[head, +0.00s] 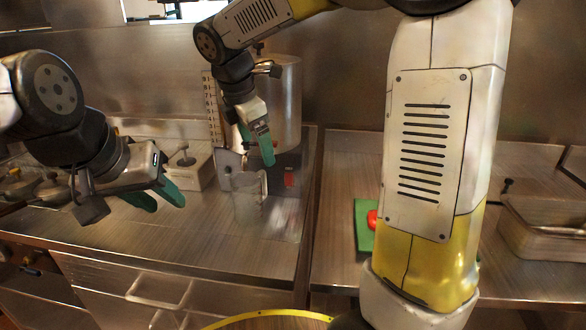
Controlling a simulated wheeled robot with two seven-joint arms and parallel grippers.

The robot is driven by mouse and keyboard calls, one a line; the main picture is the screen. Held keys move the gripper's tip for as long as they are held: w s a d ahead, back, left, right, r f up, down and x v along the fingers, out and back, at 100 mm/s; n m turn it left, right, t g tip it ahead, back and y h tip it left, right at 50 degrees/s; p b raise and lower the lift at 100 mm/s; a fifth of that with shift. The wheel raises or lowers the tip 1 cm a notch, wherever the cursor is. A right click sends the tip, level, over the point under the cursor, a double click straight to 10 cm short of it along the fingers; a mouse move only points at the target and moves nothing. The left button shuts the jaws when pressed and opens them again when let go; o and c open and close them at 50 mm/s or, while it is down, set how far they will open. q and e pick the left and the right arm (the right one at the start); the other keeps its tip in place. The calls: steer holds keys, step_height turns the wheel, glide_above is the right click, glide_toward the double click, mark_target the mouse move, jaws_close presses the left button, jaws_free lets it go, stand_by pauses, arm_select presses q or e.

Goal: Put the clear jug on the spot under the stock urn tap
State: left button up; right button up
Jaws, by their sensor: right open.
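The clear jug (247,200) stands upright on the steel counter, in front of the stock urn (287,105) and a little to its left. The urn is a tall metal cylinder at the back. A red part, which looks like its tap (289,177), shows low on its front, right of the jug. My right gripper (257,148), with green fingers, is open just above the jug, pointing down. I cannot tell whether it touches the jug. My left gripper (157,196) is open and empty over the counter to the left, its green fingers apart.
A metal box with a knobbed lid (187,165) stands behind my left gripper. A green board (364,230) with a red item lies right of the counter gap, partly hidden by my arm. A metal pan (545,228) is far right. Counter in front of the jug is clear.

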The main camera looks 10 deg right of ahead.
steer(key=s+d+m+t+y, duration=0.1)
steer(key=s+d+m+y, duration=0.1)
steer(key=s+d+m, duration=0.4)
steer(key=s+d+m+t+y, duration=0.1)
steer(key=s+d+m, duration=0.4)
steer(key=s+m, duration=0.8)
steer(key=shift+d+f+m+t+y, duration=0.2)
steer(key=shift+d+m+t+y, duration=0.35)
steer(key=shift+m, duration=1.15)
steer(key=shift+a, duration=0.15)
